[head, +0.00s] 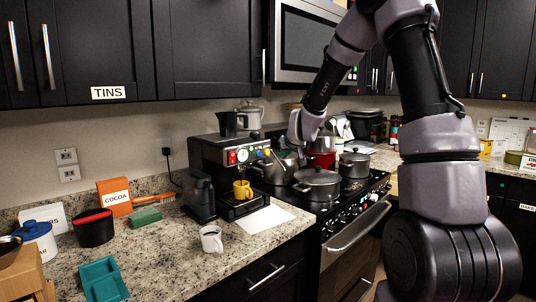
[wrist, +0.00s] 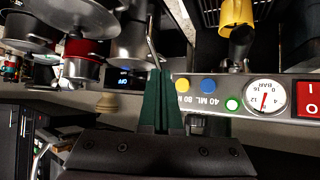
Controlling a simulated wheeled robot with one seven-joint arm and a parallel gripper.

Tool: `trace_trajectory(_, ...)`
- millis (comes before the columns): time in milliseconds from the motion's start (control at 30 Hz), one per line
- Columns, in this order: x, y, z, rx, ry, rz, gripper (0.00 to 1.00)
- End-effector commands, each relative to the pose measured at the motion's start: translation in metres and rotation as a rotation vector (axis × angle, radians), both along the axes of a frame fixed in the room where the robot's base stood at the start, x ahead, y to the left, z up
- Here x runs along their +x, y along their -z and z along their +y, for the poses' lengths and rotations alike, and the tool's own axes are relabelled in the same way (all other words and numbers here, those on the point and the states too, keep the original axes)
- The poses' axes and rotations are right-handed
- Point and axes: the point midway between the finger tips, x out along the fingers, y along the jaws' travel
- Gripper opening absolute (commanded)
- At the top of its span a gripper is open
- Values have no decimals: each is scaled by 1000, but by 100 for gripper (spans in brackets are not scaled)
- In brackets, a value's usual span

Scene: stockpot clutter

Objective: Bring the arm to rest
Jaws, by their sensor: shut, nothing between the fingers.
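My gripper (wrist: 161,84) is in the wrist view, its two dark green fingers together with nothing held between them. The fingertips appear in front of the left end of the coffee machine's control panel (wrist: 215,94), beside its yellow and blue buttons; I cannot tell whether they touch it. In the head view my arm reaches over the stove from the upper right, with the wrist bent down beside the coffee machine (head: 225,150). The fingers are too small to make out clearly there.
A grey lidded pot (head: 317,184), a steel pot (head: 280,172) and a red pot (head: 321,160) crowd the stove under my wrist. A yellow mug (head: 242,189) sits on the machine's tray. A white mug (head: 211,239) stands in front. The microwave (head: 307,42) hangs close above.

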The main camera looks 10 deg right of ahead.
Motion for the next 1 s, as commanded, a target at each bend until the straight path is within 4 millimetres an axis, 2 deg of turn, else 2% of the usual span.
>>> trace_trajectory(200, -3, -6, 0, 4, -1, 1, 0)
trace_trajectory(267, -10, -15, 0, 10, -3, 5, 0)
trace_trajectory(367, -31, -41, -1, 34, -2, 23, 0)
trace_trajectory(500, -81, -83, -6, 83, 10, 73, 0)
trace_trajectory(567, -106, -98, -9, 106, 22, 98, 0)
trace_trajectory(700, -166, -128, -17, 162, 62, 159, 0)
trace_trajectory(833, -227, -147, -27, 221, 112, 217, 0)
trace_trajectory(1000, -305, -158, -39, 308, 187, 291, 0)
